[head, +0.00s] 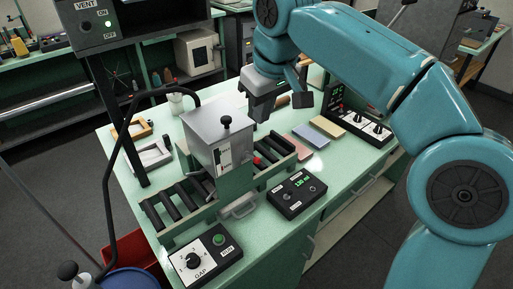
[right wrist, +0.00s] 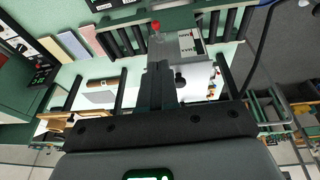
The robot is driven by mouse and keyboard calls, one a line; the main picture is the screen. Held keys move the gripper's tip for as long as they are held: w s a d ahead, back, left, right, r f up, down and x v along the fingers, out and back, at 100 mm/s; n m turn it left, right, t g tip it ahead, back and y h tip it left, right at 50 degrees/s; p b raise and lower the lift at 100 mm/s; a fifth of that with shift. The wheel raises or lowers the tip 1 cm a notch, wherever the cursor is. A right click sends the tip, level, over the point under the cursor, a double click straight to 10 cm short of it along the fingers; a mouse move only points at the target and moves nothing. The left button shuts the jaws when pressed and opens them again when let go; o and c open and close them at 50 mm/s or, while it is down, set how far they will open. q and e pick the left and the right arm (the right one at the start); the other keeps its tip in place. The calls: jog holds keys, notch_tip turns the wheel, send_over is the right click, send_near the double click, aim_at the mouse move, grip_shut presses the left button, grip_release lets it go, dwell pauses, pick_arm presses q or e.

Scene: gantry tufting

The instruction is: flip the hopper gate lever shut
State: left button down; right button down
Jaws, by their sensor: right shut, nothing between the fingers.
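The hopper is a grey box (head: 218,132) on the roller bed, with a black knob (head: 225,121) on its top. A red ball (head: 257,161) sticks out low on its right side and looks like the end of the gate lever; the lever's arm is mostly hidden. The hopper (right wrist: 188,45) and red ball (right wrist: 155,25) also show in the right wrist view. My right gripper (head: 262,108) is shut and empty, behind and right of the hopper, apart from the ball. Its fingers (right wrist: 160,72) overlap the hopper in the right wrist view. My left gripper is not in view.
Black rollers (head: 185,198) run through the hopper stand. A GAP dial box (head: 207,254) and a display box (head: 296,193) sit at the bench front. Coloured blocks (head: 327,127) lie right of the rollers. A dark post with a bent black tube stands at left.

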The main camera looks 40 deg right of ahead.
send_near(255, 158)
jog(key=x, duration=0.5)
jog(key=shift+w+f+b, duration=0.1)
jog(key=shift+w+b, duration=0.2)
jog(key=shift+b, duration=0.05)
jog(key=shift+d+f, duration=0.15)
jog(key=shift+f, duration=0.45)
